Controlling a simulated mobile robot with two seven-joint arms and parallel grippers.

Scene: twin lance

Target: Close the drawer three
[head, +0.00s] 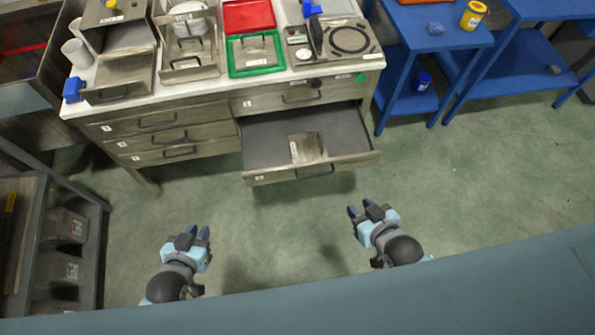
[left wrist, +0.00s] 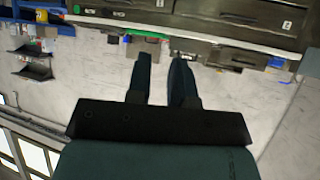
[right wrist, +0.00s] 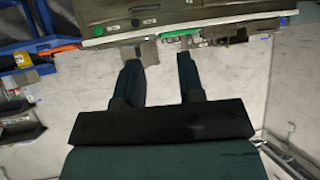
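A wide drawer (head: 314,172) at the lower right of the workbench is pulled out toward me. Its label is too small to read, so I cannot tell its number. A flat brownish piece (head: 309,147) lies inside it. Every other drawer looks shut: one (head: 305,95) above it, and three (head: 178,136) stacked at the left. My left gripper (head: 197,232) is open and empty, in front and left of the open drawer. My right gripper (head: 363,209) is open and empty, in front and right of it. Both are apart from the drawer.
The bench top (head: 225,83) carries a red tray (head: 248,15), a green tray (head: 252,66), metal holders and a scale. Blue tables (head: 440,35) stand at the right. A dark rack (head: 65,250) stands at the left. Green floor between me and the drawer is clear.

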